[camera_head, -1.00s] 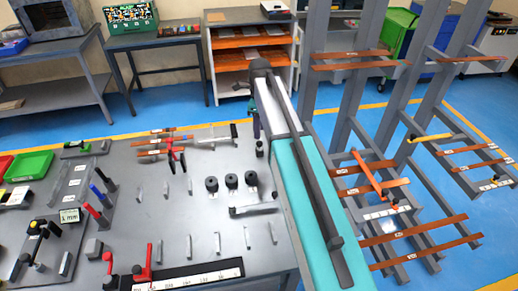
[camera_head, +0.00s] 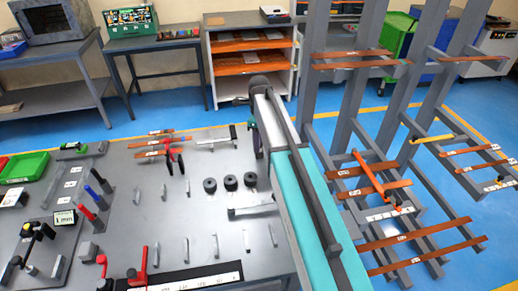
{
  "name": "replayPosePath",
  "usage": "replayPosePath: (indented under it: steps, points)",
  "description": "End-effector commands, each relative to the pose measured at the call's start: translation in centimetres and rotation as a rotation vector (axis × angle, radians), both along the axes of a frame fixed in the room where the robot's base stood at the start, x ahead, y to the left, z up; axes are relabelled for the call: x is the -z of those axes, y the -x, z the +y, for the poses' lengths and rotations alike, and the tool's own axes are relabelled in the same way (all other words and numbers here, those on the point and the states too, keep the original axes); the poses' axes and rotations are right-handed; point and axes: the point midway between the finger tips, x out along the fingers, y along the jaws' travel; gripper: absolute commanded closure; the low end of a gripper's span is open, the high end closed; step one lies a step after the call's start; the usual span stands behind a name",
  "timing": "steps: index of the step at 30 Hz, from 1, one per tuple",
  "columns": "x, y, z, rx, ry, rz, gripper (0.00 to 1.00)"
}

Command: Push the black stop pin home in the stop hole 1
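My arm (camera_head: 305,195) runs from the lower right up to its bend above the far right edge of the grey worktable (camera_head: 125,180). My gripper is hidden behind the arm, so its fingers and anything in them do not show. Three short black cylinders (camera_head: 230,182) stand in a row on the table, left of the arm. I cannot tell any of them as the black stop pin. Stop hole 1 cannot be made out. A ruler strip (camera_head: 205,279) with black and white parts lies at the table's front.
Several upright grey pegs (camera_head: 185,248) stand on the table. Red and blue handled tools (camera_head: 92,195) and a green bin (camera_head: 24,167) are at the left. A grey rack with copper bars (camera_head: 415,232) stands right of the arm.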

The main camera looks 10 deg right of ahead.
Motion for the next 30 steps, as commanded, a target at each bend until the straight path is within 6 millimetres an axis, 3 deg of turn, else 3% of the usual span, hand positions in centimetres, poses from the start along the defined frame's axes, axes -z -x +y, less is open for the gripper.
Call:
replayPosePath:
  steps: [20,26,30]
  points:
    - [-0.03,0.01,0.11,-0.001,0.0,0.0,0.63]
    - [-0.03,0.01,0.14,-0.002,0.0,0.0,0.97]
    - [-0.04,0.0,0.15,-0.002,0.0,0.0,1.0]
